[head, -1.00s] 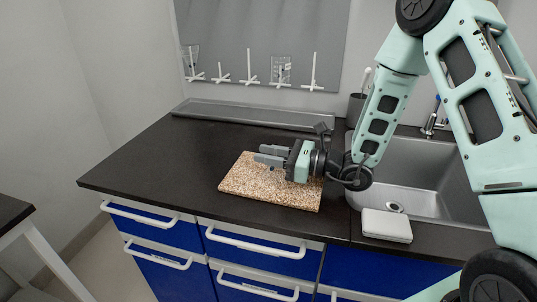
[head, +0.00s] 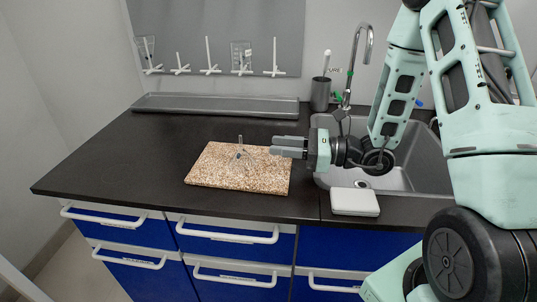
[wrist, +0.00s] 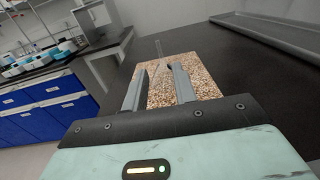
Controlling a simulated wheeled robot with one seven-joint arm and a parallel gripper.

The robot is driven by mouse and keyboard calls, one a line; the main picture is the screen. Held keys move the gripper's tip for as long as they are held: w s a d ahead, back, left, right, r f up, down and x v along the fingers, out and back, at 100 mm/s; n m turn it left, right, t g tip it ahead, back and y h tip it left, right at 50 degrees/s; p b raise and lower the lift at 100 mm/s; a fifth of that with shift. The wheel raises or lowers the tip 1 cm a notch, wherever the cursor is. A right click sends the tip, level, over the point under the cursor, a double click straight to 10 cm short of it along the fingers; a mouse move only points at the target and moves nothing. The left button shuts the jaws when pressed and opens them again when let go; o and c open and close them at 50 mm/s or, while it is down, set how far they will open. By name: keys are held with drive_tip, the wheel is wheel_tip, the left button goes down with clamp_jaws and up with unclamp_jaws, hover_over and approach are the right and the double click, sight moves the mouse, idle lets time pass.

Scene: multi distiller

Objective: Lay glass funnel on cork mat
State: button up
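The cork mat (head: 222,175) lies flat on the black counter, and part of it also shows in the wrist view (wrist: 204,84). A small clear glass funnel (head: 241,152) rests on the mat near its middle, with its thin stem sticking up. The stem shows faintly past the fingertips in the wrist view (wrist: 158,48). My gripper (head: 275,147) is at the mat's right side, its fingers pointing left toward the funnel but apart from it. In the wrist view the fingers (wrist: 158,76) are spread with nothing between them.
A sink (head: 408,172) is to the right, with a white box (head: 355,202) at its front edge. A long grey tray (head: 215,105) lies along the back of the counter. A dark cup (head: 320,94) stands behind the sink. The counter left of the mat is clear.

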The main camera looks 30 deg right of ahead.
drive_tip(key=s+a+n+g, duration=0.2)
drive_tip(key=a, duration=0.1)
drive_tip(key=s+a+r+n+g+y, duration=0.1)
drive_tip(key=s+a+n+g, duration=0.1)
drive_tip(key=a+g, duration=0.1)
drive_tip(key=s+a+r+n+g+y, duration=0.1)
drive_tip(key=s+a+n+g, duration=0.1)
drive_tip(key=a+n+g, duration=0.1)
drive_tip(key=shift+s+a, duration=0.25)
drive_tip(key=shift+s, duration=0.15)
drive_tip(key=s+a+n+g+h, duration=0.1)
drive_tip(key=s+a+n+h, duration=0.1)
drive_tip(key=s+n+h, duration=0.6)
drive_tip(key=s+a+n+g+h, duration=0.1)
drive_tip(key=s+a+n+h, duration=0.2)
drive_tip(key=n, duration=1.5)
drive_tip(key=s+h, duration=0.4)
drive_tip(key=s, duration=0.1)
drive_tip(key=shift+s+f+g+h, duration=0.15)
drive_tip(key=shift+f+g+h, duration=0.05)
drive_tip(key=shift+g+h, duration=0.2)
drive_tip(key=shift+d, duration=0.1)
wheel_tip(320, 180, up, 8)
drive_tip(key=p, duration=0.8)
